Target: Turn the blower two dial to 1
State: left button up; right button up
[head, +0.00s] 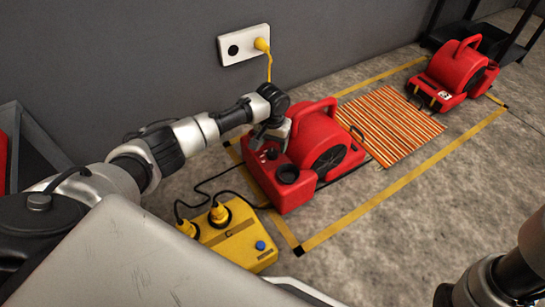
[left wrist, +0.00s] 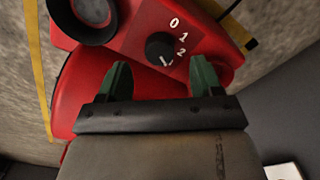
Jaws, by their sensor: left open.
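The near red blower (head: 318,145) stands by the wall, with a control panel on its left part. In the left wrist view its black dial (left wrist: 160,48) sits beside white marks 0, 1 and 2. A white line on the dial's lower edge lies near the 2 side; its exact setting is hard to tell. My left gripper (head: 272,135) is over the panel. It is open in the left wrist view (left wrist: 162,80), its green fingertips apart on either side just below the dial. A second red blower (head: 455,72) with a small white label stands farther back. My right gripper is out of view.
A yellow box (head: 240,240) with plugs and a blue button stands on the floor before the near blower, with black cables. A striped rug (head: 390,125) lies between the blowers inside yellow floor tape. A wall socket (head: 243,45) holds a yellow plug.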

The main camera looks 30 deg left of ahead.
aim_at(272, 152)
pick_arm(q)
notch_tip(272, 152, down, 3)
jog(key=shift+f+b, duration=0.1)
jog(key=shift+b, duration=0.65)
jog(key=shift+f+b, duration=0.35)
jog(key=shift+f, duration=0.15)
jog(key=c, duration=0.9)
